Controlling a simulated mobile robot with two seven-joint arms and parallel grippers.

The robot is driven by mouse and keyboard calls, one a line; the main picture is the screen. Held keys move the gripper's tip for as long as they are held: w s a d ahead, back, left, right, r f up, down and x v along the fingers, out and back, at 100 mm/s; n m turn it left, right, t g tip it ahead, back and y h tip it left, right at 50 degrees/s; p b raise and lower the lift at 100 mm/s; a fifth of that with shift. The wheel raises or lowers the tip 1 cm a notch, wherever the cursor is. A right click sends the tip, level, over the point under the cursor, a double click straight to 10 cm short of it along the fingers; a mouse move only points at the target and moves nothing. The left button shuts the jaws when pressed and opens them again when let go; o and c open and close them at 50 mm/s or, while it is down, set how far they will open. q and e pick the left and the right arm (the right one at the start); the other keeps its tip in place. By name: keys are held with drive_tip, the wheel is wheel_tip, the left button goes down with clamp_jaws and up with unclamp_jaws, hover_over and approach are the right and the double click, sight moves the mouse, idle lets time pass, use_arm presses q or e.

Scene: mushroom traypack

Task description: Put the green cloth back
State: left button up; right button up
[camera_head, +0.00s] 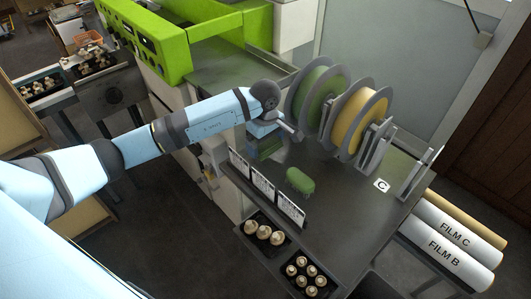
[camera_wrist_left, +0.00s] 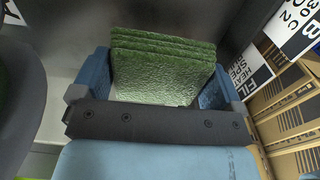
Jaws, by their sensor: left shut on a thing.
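The green cloth (camera_wrist_left: 160,70) is a folded, layered, textured pad in the left wrist view. My left gripper (camera_wrist_left: 158,88) is shut on it, with a blue finger at each side. In the head view my left gripper (camera_head: 266,143) points down above the dark worktop, just left of the reels, and a bit of green shows at its fingers. The cloth is mostly hidden there by my wrist. I cannot tell its exact height above the worktop. My right gripper is not in view.
A rounded green item (camera_head: 299,181) lies on the worktop (camera_head: 335,205) nearby. A green film reel (camera_head: 318,92) and a yellow one (camera_head: 358,118) stand behind. Printed cards (camera_head: 263,187) line the left edge, with mushroom trays (camera_head: 263,244) below. The worktop's front right is mostly clear.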

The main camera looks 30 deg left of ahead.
use_arm(q)
drive_tip(key=shift+f, duration=2.3)
drive_tip(key=shift+f+b, duration=0.15)
drive_tip(key=shift+b, duration=0.15)
drive_tip(key=o, duration=0.5)
drive_tip(key=shift+o, duration=0.2)
drive_tip(key=shift+r, duration=0.45)
wheel_tip(320, 180, up, 11)
drive_tip(key=shift+f+p, duration=0.2)
drive_tip(key=shift+p, duration=0.2)
drive_tip(key=shift+r, duration=0.45)
